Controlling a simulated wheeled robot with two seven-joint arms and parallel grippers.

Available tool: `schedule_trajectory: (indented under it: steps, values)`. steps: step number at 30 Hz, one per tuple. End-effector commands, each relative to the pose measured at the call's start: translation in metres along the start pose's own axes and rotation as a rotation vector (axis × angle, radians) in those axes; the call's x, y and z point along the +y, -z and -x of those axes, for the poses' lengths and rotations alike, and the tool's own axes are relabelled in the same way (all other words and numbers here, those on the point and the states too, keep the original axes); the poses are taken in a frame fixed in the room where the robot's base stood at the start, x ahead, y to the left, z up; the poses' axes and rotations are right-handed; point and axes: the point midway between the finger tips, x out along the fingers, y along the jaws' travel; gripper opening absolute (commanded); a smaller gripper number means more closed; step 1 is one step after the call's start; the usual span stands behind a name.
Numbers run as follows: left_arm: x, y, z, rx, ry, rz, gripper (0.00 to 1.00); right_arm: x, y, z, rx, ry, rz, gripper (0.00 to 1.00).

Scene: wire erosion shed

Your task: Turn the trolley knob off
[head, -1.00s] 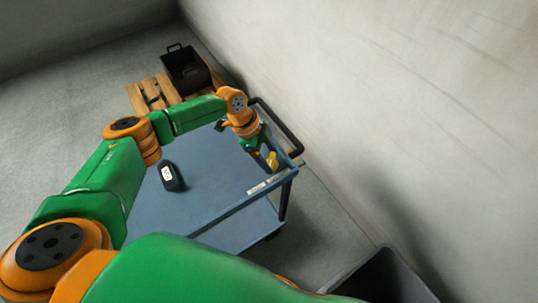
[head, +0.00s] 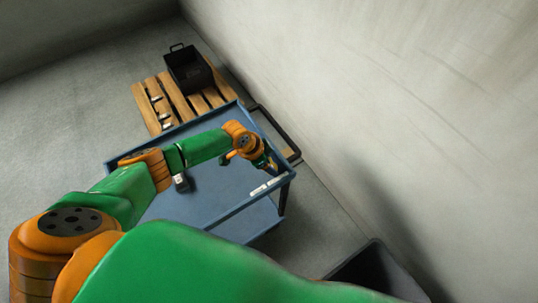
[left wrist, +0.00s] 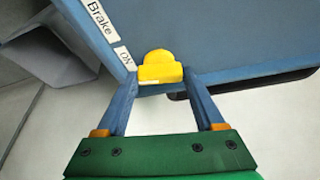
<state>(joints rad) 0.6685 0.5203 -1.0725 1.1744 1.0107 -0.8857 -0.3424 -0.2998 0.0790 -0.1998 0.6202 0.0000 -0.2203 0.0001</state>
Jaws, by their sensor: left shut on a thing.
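The yellow knob (left wrist: 158,66) sits at the edge of the blue trolley (head: 215,190), beside a label (left wrist: 125,58) reading "ON" and another reading "Brake" (left wrist: 101,20). The knob has a rounded top and a straight bar with a pale mark on its lower edge. My left gripper (head: 268,165) is at the trolley's right corner. In the left wrist view, its fingertips (left wrist: 160,78) are on either side of the knob's bar, shut on it. In the head view the gripper largely hides the knob. My right gripper is not in view.
A dark device (head: 181,183) stands on the trolley top, partly behind my left arm. Beyond the trolley is a wooden pallet (head: 155,103) with a black crate (head: 186,68). A wall (head: 400,120) runs along the right; a dark bin (head: 375,272) stands at lower right.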

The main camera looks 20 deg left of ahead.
Motion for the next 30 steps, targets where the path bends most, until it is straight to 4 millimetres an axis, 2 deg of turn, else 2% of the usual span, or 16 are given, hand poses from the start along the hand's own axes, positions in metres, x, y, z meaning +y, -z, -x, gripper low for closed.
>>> schedule_trajectory:
  steps: [1,12,21,30]
  values:
    - [0.002,0.003,0.006,0.000,0.013,0.040,0.14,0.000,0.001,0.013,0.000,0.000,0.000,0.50]
    - [0.004,0.003,0.004,0.001,0.148,0.365,0.14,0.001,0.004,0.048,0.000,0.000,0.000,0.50]
    - [0.005,0.003,0.001,0.001,0.251,0.614,0.14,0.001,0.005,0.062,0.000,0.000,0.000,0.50]
    - [0.005,0.003,-0.001,0.000,0.329,0.798,0.14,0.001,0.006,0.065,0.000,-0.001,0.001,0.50]
